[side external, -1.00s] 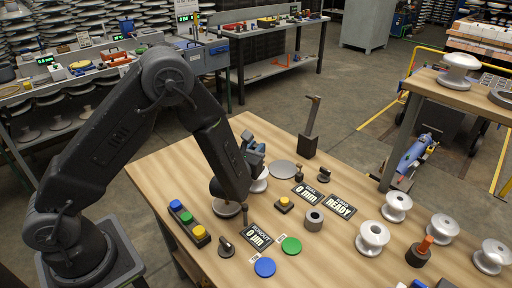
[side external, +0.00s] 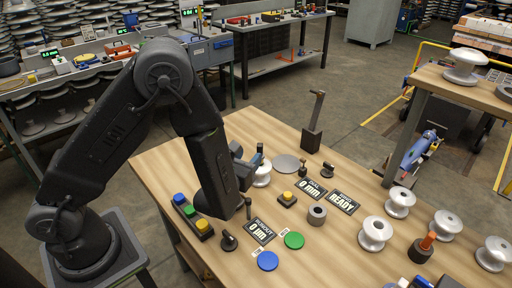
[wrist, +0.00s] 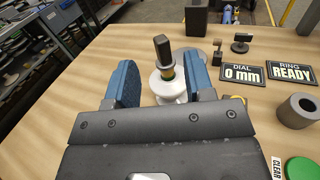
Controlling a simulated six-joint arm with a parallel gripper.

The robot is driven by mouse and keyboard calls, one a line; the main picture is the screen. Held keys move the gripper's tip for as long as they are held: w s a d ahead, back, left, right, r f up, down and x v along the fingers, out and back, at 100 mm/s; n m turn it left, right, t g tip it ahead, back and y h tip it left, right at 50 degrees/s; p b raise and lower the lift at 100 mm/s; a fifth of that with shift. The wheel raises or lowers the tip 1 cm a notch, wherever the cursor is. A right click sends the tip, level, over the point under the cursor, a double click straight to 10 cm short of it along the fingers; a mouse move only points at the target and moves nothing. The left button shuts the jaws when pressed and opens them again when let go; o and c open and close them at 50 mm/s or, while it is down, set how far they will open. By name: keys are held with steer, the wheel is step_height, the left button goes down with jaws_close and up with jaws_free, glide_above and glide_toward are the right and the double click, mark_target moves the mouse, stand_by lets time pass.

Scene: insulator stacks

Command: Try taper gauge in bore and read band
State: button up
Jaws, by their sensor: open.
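The taper gauge (wrist: 163,48) has a dark block handle with yellow and green bands below it. It stands upright over a white spool insulator (wrist: 172,88), its lower end apparently in the bore; which band meets the rim is too small to tell. The insulator also shows in the side view (side external: 262,179), partly behind my arm. My gripper (wrist: 160,68) is open, with a blue finger on each side of the gauge and a gap on both sides. The dial sign (side external: 311,188) reads 0 mm, and the ring sign (side external: 343,202) reads READY.
A grey ring (side external: 317,214) and a yellow button (side external: 287,198) lie near the signs. White insulators (side external: 374,233) stand at the right. A tall tool in a dark block (side external: 312,138) stands at the back. Green (side external: 294,240) and blue discs (side external: 267,261) lie in front.

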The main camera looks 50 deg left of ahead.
steer(key=v, duration=0.6)
steer(key=shift+s, duration=0.2)
steer(key=s+a+r+n+g+y, duration=0.3)
steer(key=s+a+r+n+g, duration=0.15)
steer(key=s+n+g, duration=0.45)
steer(key=s+a+r+n+g+y, duration=0.2)
steer(key=s+a+r+n+g, duration=0.3)
steer(key=n, duration=0.7)
steer(key=s+d+r+n+t+h, duration=0.1)
steer(key=d+r+n+t+h, duration=0.1)
steer(key=d+r+n+h, duration=0.5)
steer(key=d+n+h, duration=0.3)
steer(key=n+h, duration=0.1)
steer(key=shift+s+r+t, duration=0.2)
steer(key=shift+r+t, duration=0.1)
steer(key=shift+r, duration=0.05)
steer(key=shift+o, duration=0.7)
